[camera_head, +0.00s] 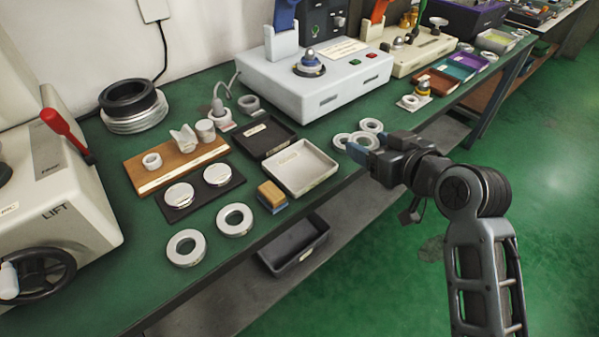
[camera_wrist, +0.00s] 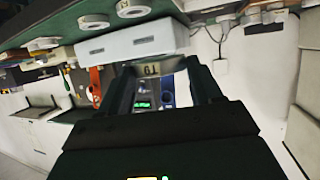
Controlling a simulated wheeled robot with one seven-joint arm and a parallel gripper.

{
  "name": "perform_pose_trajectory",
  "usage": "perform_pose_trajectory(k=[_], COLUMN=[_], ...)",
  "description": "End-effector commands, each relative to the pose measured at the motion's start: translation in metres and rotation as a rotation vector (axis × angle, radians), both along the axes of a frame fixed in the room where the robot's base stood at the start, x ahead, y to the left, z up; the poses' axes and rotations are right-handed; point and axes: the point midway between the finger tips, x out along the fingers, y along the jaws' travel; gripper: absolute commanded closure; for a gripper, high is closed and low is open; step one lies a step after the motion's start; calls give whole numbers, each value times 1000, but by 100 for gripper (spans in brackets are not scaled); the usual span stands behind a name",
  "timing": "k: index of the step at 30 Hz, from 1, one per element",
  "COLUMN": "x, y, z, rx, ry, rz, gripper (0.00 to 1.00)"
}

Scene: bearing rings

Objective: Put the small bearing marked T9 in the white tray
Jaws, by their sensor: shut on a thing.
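My gripper (camera_head: 359,150) is shut on a small pale bearing ring (camera_wrist: 151,70), above or beside the bench's front edge. In the wrist view, which is upside down, its rim shows between the jaws with an inverted mark that reads T9. In the head view this ring (camera_head: 366,139) appears by the blue fingertips, partly covered. The white tray (camera_head: 327,176) lies to the left of my gripper, near the front edge, and looks empty.
Two similar rings (camera_head: 371,125) (camera_head: 341,140) lie close behind the gripper. A black tray (camera_head: 264,155) adjoins the white tray. A brown-and-blue block (camera_head: 271,195) stands left of it. A large control box (camera_head: 315,80) stands behind. Larger rings (camera_head: 235,219) lie front left.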

Motion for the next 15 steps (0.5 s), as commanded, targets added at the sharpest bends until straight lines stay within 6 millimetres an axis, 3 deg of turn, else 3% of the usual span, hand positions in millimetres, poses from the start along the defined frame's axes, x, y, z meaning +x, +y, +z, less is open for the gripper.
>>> perform_pose_trajectory(k=[3,6,15], x=[1,2,22], y=[7,16,71], z=[15,16,-17], rx=[0,0,0], ry=[-3,1,3], rz=[56,80,84], gripper=[75,75,75])
